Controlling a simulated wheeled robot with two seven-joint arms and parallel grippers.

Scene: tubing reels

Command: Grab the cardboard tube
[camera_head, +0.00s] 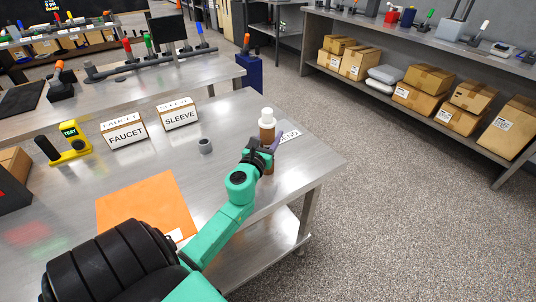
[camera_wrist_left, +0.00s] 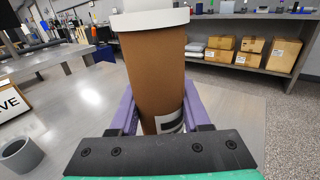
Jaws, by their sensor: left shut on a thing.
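The cardboard tube (camera_head: 266,132) is brown with a white cap and stands upright near the right part of the metal table. It fills the middle of the left wrist view (camera_wrist_left: 157,75), with part of a white and black label at its lower right. My left gripper (camera_head: 266,147) is shut on the tube, with its purple fingers (camera_wrist_left: 160,115) on either side of it. A bit of brown shows below the fingers in the head view. I cannot tell whether the tube's base touches the table. My right gripper is not in view.
A small grey ring (camera_head: 205,146) sits left of the tube. FAUCET (camera_head: 125,131) and SLEEVE (camera_head: 178,114) signs, a yellow tester (camera_head: 73,143) and an orange sheet (camera_head: 146,206) are farther left. A partly hidden label card (camera_head: 289,135) lies beside the tube. The table's right edge is close.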

